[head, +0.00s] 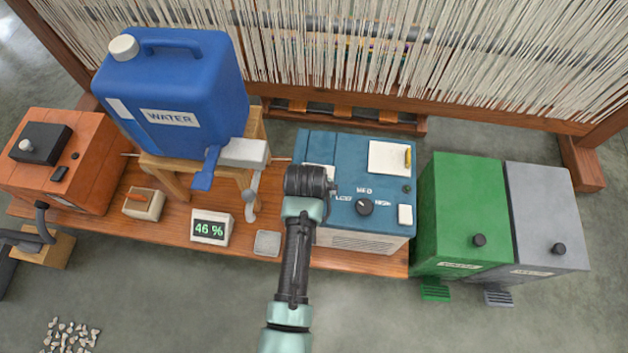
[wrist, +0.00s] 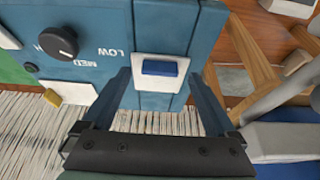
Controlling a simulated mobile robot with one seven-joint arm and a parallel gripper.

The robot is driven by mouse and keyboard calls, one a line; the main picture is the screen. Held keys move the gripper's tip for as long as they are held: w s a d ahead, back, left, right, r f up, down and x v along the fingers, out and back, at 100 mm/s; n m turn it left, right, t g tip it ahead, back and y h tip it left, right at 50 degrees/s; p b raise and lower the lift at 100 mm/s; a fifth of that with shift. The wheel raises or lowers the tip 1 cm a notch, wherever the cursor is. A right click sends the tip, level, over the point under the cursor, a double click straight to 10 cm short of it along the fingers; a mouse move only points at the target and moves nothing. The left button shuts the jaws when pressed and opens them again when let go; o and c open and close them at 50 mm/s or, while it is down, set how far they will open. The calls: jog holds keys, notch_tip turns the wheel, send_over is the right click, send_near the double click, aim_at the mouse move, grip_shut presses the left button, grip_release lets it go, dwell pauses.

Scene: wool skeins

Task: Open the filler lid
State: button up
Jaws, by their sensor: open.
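The blue machine (head: 345,220) stands on the wooden board, with a dial (head: 364,207) marked LOW, MED and HIGH. Its top also shows in the wrist view (wrist: 100,18), turned around. A blue panel bounded by seams, seemingly the filler lid (wrist: 160,25), carries a white plate with a raised blue tab (wrist: 160,68). The panel looks shut. In the head view my wrist covers part of the plate (head: 318,172). My gripper (wrist: 159,78) is open and empty, one finger on each side of the tab. I cannot tell how far above it the fingertips are.
A blue water can (head: 185,95) sits on a wooden stand left of the machine, its tap close to my arm. A humidity display (head: 211,227) reads 46 %. Green (head: 465,200) and grey (head: 545,210) bins stand to the right. A loom (head: 400,108) rises behind.

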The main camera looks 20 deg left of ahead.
jog(key=shift+x, duration=0.8)
grip_shut()
